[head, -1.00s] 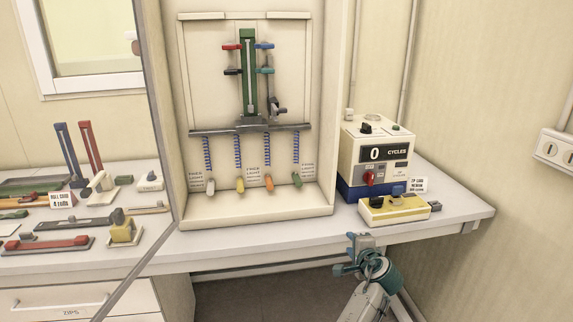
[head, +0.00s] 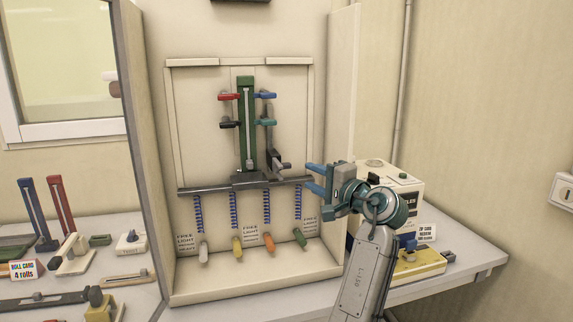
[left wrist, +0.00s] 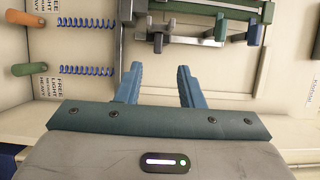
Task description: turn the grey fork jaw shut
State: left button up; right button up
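The grey fork jaw (head: 279,166) sticks out at the foot of a dark upright lever, right of the green column (head: 246,100). My left gripper (head: 315,178) is just right of it at a similar height in the picture, open and empty, with its blue fingers pointing left. In the left wrist view the two fingers (left wrist: 158,85) are apart with nothing between them. A grey part with a dark knob (left wrist: 158,38), apparently the jaw, lies beyond them there. Whether the jaw is open or shut is hard to tell. My right gripper is not in view.
A grey crossbar (head: 205,190) with several blue springs and coloured pulls is below the jaw. Red, black, blue and teal handles flank the column. A cream counter box (head: 405,190) and a yellow block (head: 420,265) are partly behind my arm. The cabinet's right wall (head: 340,100) is close.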

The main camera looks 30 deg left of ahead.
aim_at(287, 167)
pick_arm(q)
jog(key=p+x, duration=0.3)
jog(key=x, duration=0.6)
jog(key=shift+a+f, duration=0.1)
jog(key=shift+a+f, duration=0.1)
jog(key=shift+a, duration=0.1)
jog(key=shift+c, duration=0.2)
grip_shut()
